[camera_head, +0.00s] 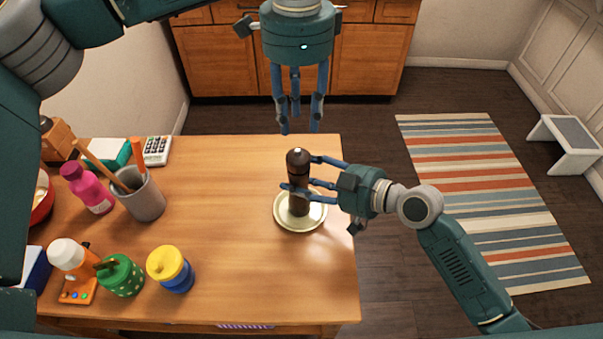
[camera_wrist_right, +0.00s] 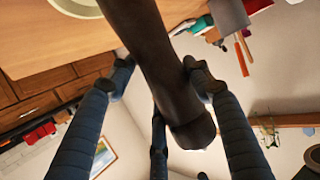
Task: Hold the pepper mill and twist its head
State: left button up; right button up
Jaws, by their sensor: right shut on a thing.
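The dark brown pepper mill (camera_head: 298,162) stands upright on a small cream plate (camera_head: 287,222) near the right edge of the wooden table. My right gripper (camera_head: 300,176) comes from the right, with its blue fingers closed around the mill's body. In the right wrist view the mill (camera_wrist_right: 150,50) runs between the fingers, and its rounded head (camera_wrist_right: 193,132) shows. The plate's rim (camera_wrist_right: 75,8) shows at the top there. My left gripper (camera_head: 299,122) hangs above and beyond the mill, fingers pointing down, spread apart and empty.
The table's middle is clear. A striped rug (camera_head: 490,190) lies on the floor at right.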

aim_at(298, 152)
pick_arm(q)
jog(key=o, duration=0.4)
jog(key=shift+o, duration=0.4)
jog(key=shift+n, duration=0.5)
notch_tip(298, 152, down, 10)
jog(key=n, duration=1.7)
jog(key=shift+a+f, duration=0.1)
jog(key=shift+f, duration=0.05)
jog(key=shift+c, duration=0.6)
jog(key=c, duration=1.1)
jog(key=shift+o, duration=0.2)
jog(key=shift+w+m, duration=0.1)
jog(key=shift+m, duration=1.3)
